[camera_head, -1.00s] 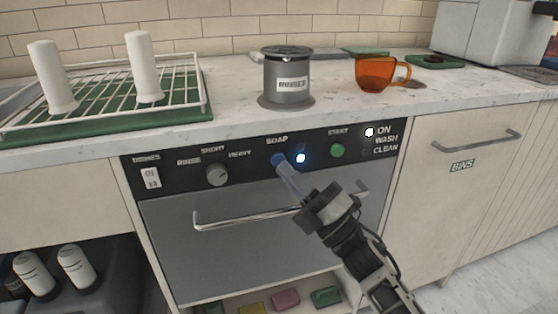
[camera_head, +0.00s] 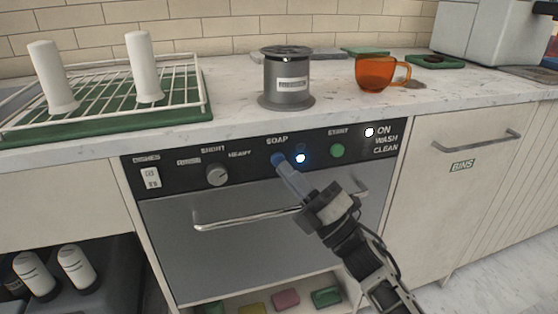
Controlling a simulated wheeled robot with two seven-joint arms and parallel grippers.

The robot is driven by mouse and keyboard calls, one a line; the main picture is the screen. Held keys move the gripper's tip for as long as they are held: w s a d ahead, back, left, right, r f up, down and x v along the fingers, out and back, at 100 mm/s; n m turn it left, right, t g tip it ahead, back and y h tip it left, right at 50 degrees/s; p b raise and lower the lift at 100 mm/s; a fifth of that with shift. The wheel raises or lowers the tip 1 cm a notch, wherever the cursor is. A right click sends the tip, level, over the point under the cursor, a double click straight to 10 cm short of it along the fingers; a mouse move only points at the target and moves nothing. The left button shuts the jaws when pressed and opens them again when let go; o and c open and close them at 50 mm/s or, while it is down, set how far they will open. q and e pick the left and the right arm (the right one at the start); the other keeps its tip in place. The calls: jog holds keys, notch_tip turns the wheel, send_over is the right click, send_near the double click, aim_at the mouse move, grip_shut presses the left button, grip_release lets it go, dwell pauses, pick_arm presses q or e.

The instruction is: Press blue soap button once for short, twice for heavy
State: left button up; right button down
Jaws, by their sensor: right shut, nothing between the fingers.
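The blue soap button (camera_head: 278,158) is on the black control panel under the SOAP label. My right gripper (camera_head: 284,168) comes up from the lower right, shut and empty, with its fingertips at the button's lower edge. I cannot tell whether they touch or press it. My left gripper is out of view.
The green start button (camera_head: 337,150) is right of the blue light. A door handle (camera_head: 250,219) runs below the panel. On the counter stand a grey canister (camera_head: 287,95), an orange cup (camera_head: 376,74) and a white rack (camera_head: 190,85).

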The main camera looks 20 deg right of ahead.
jog(key=shift+w, duration=0.15)
jog(key=shift+w, duration=0.3)
jog(key=shift+w+b, duration=0.35)
jog(key=shift+w, duration=0.1)
dwell(0.7)
dwell(0.3)
jog(key=shift+s+p, duration=0.3)
jog(key=shift+s, duration=0.6)
jog(key=shift+s+d+p, duration=0.1)
jog(key=shift+s+p, duration=0.6)
jog(key=shift+s, duration=1.8)
